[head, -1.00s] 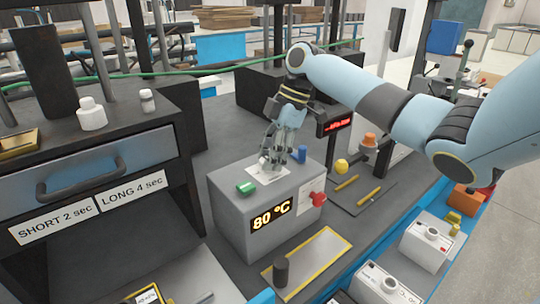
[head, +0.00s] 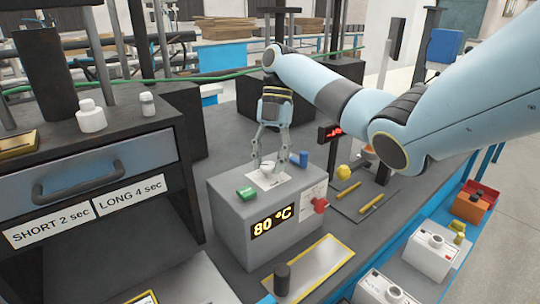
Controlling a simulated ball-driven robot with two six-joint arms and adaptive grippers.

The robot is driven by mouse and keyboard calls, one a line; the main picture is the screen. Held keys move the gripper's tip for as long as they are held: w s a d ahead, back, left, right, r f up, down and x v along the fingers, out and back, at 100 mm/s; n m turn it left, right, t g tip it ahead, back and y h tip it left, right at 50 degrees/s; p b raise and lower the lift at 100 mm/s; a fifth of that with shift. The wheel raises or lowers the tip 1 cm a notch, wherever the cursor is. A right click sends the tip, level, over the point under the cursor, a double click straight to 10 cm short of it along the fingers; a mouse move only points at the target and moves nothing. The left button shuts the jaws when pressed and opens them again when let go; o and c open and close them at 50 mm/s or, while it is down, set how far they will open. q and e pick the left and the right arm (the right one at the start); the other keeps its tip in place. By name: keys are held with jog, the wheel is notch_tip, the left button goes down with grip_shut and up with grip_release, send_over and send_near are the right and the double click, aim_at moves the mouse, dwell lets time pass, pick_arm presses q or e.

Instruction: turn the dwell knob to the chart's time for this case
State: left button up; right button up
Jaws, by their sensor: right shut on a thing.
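A grey box (head: 228,222) with a lit "80 °C" display (head: 271,221) stands on the bench. On its top is a white knob (head: 269,169) over a pale printed plate (head: 262,183). My right gripper (head: 270,165) points down from above, shut on the white knob, with a finger on either side of it. The knob's pointer and the plate's marks are too small to read. Labels reading "SHORT 2 sec" (head: 47,225) and "LONG 4 sec" (head: 130,195) are on the dark cabinet at left. My left gripper is not in view.
A dark upright cylinder (head: 282,279) stands in front on a yellow-edged plate (head: 318,262).

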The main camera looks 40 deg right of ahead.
jog(key=shift+w+n+g+p, duration=0.1)
jog(key=shift+n+g+p, duration=0.3)
jog(key=shift+n+p, duration=0.6)
jog(key=shift+n+h, duration=0.3)
